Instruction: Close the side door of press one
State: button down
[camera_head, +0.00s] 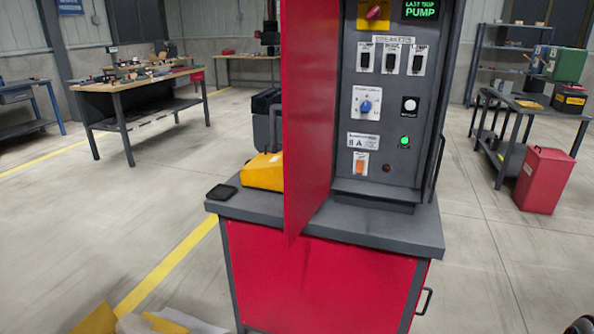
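A dark grey control cabinet (345,185) stands on a red base cabinet (320,275) in the middle of the view. No label reading press one is legible. A tall red door panel (308,110) stands at the left edge of the cabinet's control face. It juts toward me and is swung open, seen at a steep angle. Its lower corner hangs in front of the grey top (400,225) of the base. The top of the door is cut off by the picture edge, and no door handle shows. I cannot make out my gripper or its fingertips in this view.
Switches, a blue knob (366,106) and a green-lit display (420,9) are on the control face. A yellow object (262,172) and a small black tray (221,192) lie left of the door. A red bin (545,180) stands at right. The floor on both sides is mostly clear.

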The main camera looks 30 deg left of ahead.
aim_at(309, 31)
jog(key=u, duration=1.75)
jog(key=i, duration=0.45)
jog(key=z, duration=0.2)
